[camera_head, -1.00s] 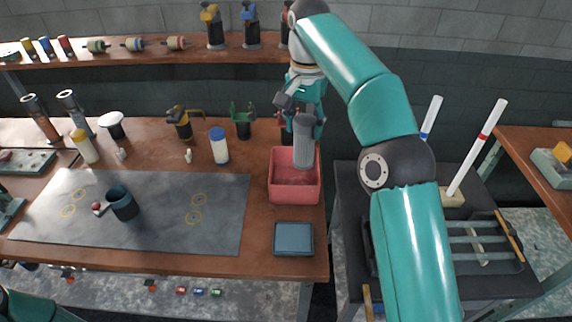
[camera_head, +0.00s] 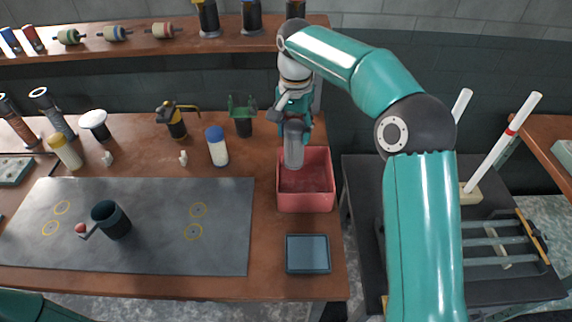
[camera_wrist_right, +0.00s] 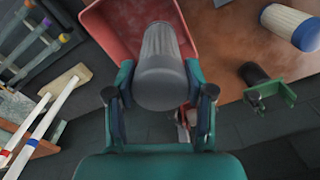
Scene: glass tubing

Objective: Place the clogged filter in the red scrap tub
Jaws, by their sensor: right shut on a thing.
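The clogged filter is a grey ribbed cylinder (camera_head: 293,147). My right gripper (camera_head: 293,124) is shut on its upper end. The filter hangs roughly upright at the back left part of the red scrap tub (camera_head: 306,202), its lower end overlapping the tub's opening. In the right wrist view the filter (camera_wrist_right: 161,62) sits between the two fingers (camera_wrist_right: 160,95), with the tub (camera_wrist_right: 112,35) behind it. I cannot tell how far its lower end is from the tub floor. The visible tub interior is empty. My left gripper is out of view.
A dark blue-grey tray (camera_head: 307,254) lies in front of the tub. A blue-capped white filter (camera_head: 217,147) and a green holder (camera_head: 242,116) stand to its left. A grey mat (camera_head: 150,240) carries a dark cup (camera_head: 112,220). A dark cart (camera_head: 360,190) stands right.

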